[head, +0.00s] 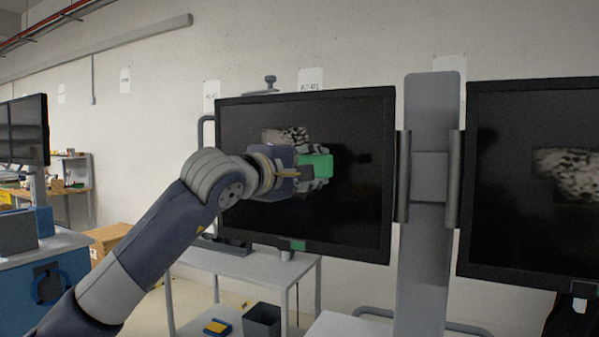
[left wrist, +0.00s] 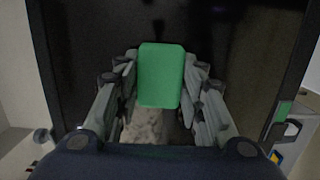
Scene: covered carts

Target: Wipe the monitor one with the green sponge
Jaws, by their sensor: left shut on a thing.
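The left monitor (head: 350,185) is a dark screen on a grey post, with a grey speckled dirt patch (head: 286,135) on its upper middle. My left gripper (head: 318,168) is in front of this screen, shut on the green sponge (head: 318,163). In the left wrist view the green sponge (left wrist: 161,75) sits between the fingers, with the dark screen (left wrist: 225,40) behind it. A pale patch (left wrist: 147,126) shows below the sponge there, partly hidden by the gripper. I cannot tell whether the sponge touches the screen. My right gripper is not clearly in view.
A second monitor (head: 520,180) on the right of the post (head: 430,180) has a similar pale patch (head: 570,172). A white table (head: 250,265) and a dark bin (head: 262,321) stand below. A blue cart (head: 50,275) is at the left.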

